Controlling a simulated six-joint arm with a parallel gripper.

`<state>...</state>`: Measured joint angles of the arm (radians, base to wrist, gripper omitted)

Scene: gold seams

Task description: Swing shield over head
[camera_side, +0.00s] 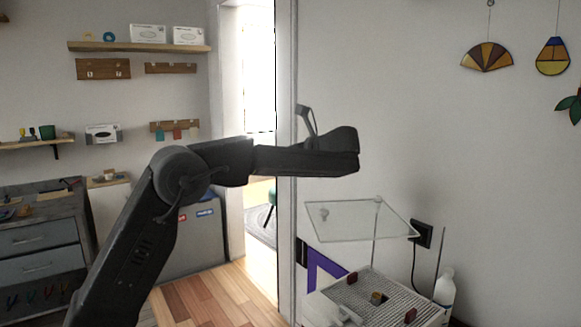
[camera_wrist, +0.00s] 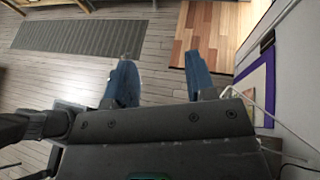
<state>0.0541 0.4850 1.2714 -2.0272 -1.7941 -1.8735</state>
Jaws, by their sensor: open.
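In the side view, a clear flat shield (camera_side: 355,222) lies roughly level on a thin upright post above a small machine. The machine has a pale grid top (camera_side: 400,296). A small brass-coloured head (camera_side: 378,297) stands up from the grid, below and a little right of the shield's middle in the picture. My gripper (camera_wrist: 160,68) shows two blue fingers spread apart in the wrist view, with nothing between them. In the side view my wrist is up and left of the shield, apart from it; the fingertips cannot be made out there.
Dark red blocks (camera_side: 410,315) sit at the grid's edges. A white bottle (camera_side: 445,287) and a thin rod stand right of the machine. A black wall socket (camera_side: 422,234) is behind the shield. A purple-edged frame (camera_side: 326,272) leans at the left. Open floor (camera_side: 215,300) lies left.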

